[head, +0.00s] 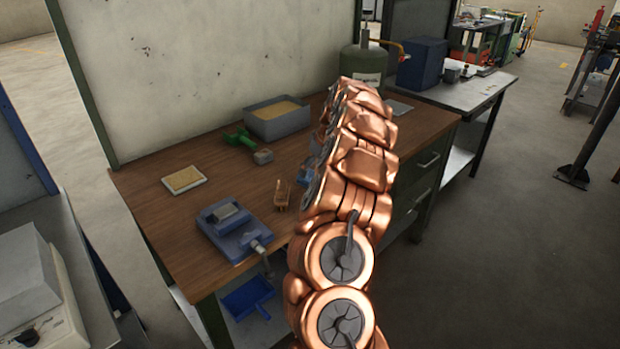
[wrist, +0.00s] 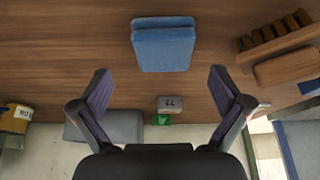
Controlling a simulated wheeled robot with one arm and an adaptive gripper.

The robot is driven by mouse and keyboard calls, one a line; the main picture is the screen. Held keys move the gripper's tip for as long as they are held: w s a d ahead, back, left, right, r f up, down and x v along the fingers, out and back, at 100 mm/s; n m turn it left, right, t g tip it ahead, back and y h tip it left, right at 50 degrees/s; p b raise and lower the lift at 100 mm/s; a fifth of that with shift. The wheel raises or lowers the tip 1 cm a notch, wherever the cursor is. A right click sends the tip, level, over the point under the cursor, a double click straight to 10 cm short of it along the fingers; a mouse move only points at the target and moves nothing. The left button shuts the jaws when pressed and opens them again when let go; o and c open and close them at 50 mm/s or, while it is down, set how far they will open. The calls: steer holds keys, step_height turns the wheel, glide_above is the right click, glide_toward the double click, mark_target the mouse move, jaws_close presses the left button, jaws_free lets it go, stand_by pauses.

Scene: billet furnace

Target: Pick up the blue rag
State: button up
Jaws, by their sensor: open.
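The blue rag (wrist: 163,45) lies folded in a flat rectangular stack on the brown wooden workbench (head: 180,235). It shows near the top middle of the wrist view. My gripper (wrist: 160,88) is open and empty, with its two dark fingers spread wide. The rag appears between and beyond the fingertips in the wrist view, apart from both. In the head view my copper-coloured arm reaches over the bench and hides most of that area, so I cannot clearly make out the rag or the fingertips there.
A blue vise-like tool (head: 235,230) and a small brown wooden object (head: 282,195) are left of my arm. A grey bin (head: 278,118), a green tool (head: 240,138) and a pale tray (head: 184,180) lie further back. A green gas cylinder (head: 364,66) stands behind my arm.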

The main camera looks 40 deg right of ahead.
mark_target(310, 175)
steer(key=x, duration=0.2)
steer(key=p+x, duration=0.1)
steer(key=x, duration=0.1)
steer(key=shift+s+a+f+p, duration=0.15)
steer(key=shift+a+p, duration=0.1)
steer(key=shift+p, duration=0.05)
steer(key=c, duration=1.2)
step_height(310, 175, up, 10)
steer(key=b, duration=0.3)
steer(key=o, duration=0.6)
steer(key=c, duration=0.5)
